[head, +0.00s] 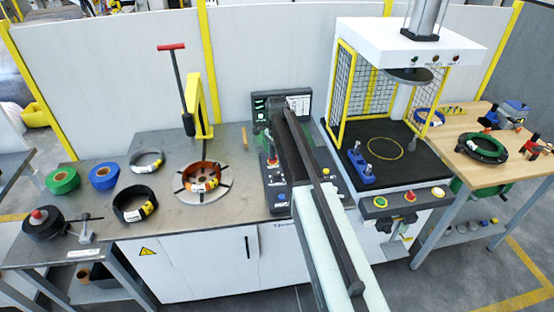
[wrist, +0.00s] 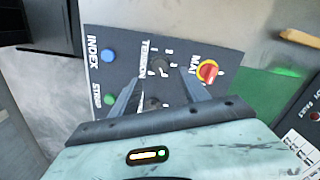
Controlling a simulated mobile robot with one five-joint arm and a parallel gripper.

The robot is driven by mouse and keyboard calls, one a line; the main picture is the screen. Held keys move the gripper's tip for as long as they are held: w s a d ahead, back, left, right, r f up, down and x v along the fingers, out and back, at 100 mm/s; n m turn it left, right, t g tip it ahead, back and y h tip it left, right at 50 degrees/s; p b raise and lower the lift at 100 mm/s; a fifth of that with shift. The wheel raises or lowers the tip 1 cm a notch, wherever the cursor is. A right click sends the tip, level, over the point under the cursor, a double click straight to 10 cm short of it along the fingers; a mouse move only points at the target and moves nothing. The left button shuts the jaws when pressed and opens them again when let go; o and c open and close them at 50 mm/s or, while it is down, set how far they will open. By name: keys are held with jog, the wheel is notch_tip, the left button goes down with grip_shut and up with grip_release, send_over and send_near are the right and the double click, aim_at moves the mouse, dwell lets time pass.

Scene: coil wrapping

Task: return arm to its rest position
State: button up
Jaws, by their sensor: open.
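My arm reaches from the bottom of the head view up to the control console between the wrapping table and the caged press. In the wrist view my gripper (wrist: 163,88) is open, its two dark fingers apart with nothing held between them. Behind the fingers is the console's dark panel (wrist: 125,60). The fingers partly cover the panel's middle. I cannot tell whether they touch it. In the head view my arm hides part of the console (head: 276,183).
A coil (head: 202,171) lies on the round turntable beside a yellow post (head: 209,90). Black and grey coils and green and blue tape rolls lie further left. The press with its yellow mesh cage (head: 343,90) stands close right of my arm. A wooden table (head: 455,150) is beyond.

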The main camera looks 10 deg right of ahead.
jog(key=shift+r, duration=0.6)
jog(key=shift+f, duration=0.15)
jog(key=s+d+f+n+b, duration=0.1)
jog(key=s+f+n+b, duration=0.2)
jog(key=s+n, duration=1)
jog(key=shift+s+n, duration=0.3)
jog(key=shift+s, duration=7.2)
